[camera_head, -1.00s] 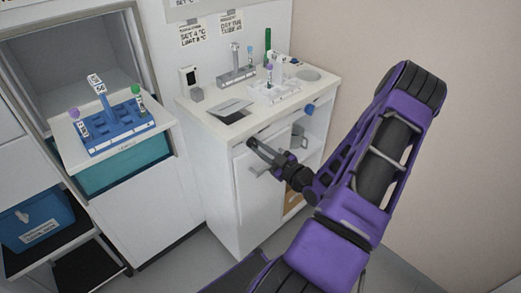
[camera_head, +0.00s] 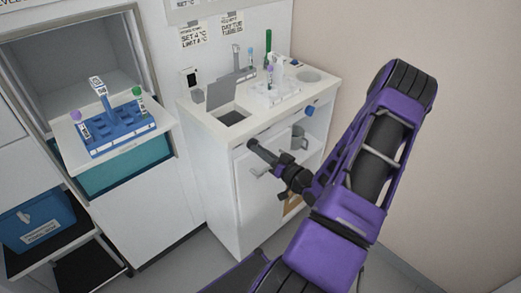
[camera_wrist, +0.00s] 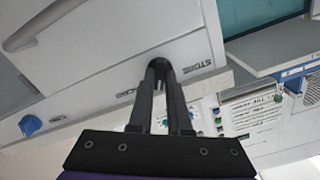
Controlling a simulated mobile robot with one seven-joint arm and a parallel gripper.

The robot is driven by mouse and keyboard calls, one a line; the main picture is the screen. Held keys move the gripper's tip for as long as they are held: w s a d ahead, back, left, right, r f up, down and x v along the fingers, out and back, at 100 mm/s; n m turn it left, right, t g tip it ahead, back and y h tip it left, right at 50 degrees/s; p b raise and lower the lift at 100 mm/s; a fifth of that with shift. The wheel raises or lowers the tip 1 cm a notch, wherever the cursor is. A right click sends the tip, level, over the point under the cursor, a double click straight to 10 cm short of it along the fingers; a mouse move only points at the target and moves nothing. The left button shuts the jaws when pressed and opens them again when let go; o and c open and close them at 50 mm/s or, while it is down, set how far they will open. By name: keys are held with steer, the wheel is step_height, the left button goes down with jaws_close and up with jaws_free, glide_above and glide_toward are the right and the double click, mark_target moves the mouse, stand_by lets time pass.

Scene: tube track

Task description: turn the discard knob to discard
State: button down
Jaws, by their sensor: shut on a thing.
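My gripper (camera_head: 253,146) is at the front edge of the white counter (camera_head: 182,106), near its left end. In the wrist view my gripper (camera_wrist: 160,66) is shut on the discard knob, which the fingers almost wholly hide. The fingers stand between a label that seems to read STORE (camera_wrist: 195,68) and a smaller one (camera_wrist: 125,95) that seems to read DISCARD. On the counter top a grey flap (camera_head: 221,93) stands raised behind a dark opening (camera_head: 232,118). The knob's pointing direction cannot be seen.
A blue knob (camera_head: 309,111) is farther right on the same front. Racks with tubes (camera_head: 270,94) stand on the counter. A blue tube rack (camera_head: 122,137) is on the shelf at left. A cabinet door with a handle (camera_head: 258,172) is just below my gripper.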

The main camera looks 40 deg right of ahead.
steer(key=shift+m, duration=1.1)
steer(key=c, duration=0.9)
jaws_free()
steer(key=shift+o, duration=0.2)
steer(key=s+d, duration=0.1)
steer(key=s, duration=1.6)
steer(key=shift+s+d, duration=0.15)
steer(key=shift+s, duration=0.1)
